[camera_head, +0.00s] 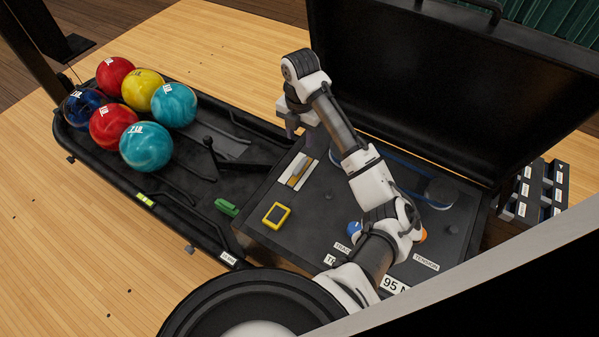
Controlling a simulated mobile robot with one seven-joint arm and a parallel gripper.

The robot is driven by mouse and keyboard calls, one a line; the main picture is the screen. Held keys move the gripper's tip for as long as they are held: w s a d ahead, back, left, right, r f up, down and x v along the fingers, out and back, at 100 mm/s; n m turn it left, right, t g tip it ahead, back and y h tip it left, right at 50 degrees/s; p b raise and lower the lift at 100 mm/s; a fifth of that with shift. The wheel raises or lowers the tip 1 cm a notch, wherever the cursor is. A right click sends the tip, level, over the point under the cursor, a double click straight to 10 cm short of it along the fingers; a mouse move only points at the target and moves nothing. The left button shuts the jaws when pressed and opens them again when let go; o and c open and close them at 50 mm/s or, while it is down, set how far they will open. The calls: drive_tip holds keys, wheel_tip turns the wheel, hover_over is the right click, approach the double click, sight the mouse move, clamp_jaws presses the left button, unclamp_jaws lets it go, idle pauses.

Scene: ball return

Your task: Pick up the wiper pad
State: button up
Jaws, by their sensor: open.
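No label marks the wiper pad, and I cannot tell for sure which piece it is. A white plate with a tan-yellow strip (298,171) lies on the dark machine top, just below my gripper in the picture. A small yellow-framed dark square (276,215) lies nearer the front edge of that top. A green block (227,208) sits at the right side of the ball tray. My gripper (293,131) is open and appears empty, above the far left edge of the machine top. Its fingers are small and partly hidden by my wrist.
The black ball tray (185,213) holds several bowling balls (146,147) at left, with a black lever (232,160) at its right. A large raised black lid (430,80) stands behind my arm. A blue knob (354,230) and a round pulley (440,192) are on the machine top.

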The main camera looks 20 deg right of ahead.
wheel_tip(320, 180, down, 8)
drive_tip(key=shift+r+p, duration=0.15)
drive_tip(key=shift+p, duration=0.45)
drive_tip(key=shift+f+p, duration=1.05)
drive_tip(key=shift+f, duration=1.55)
clamp_jaws()
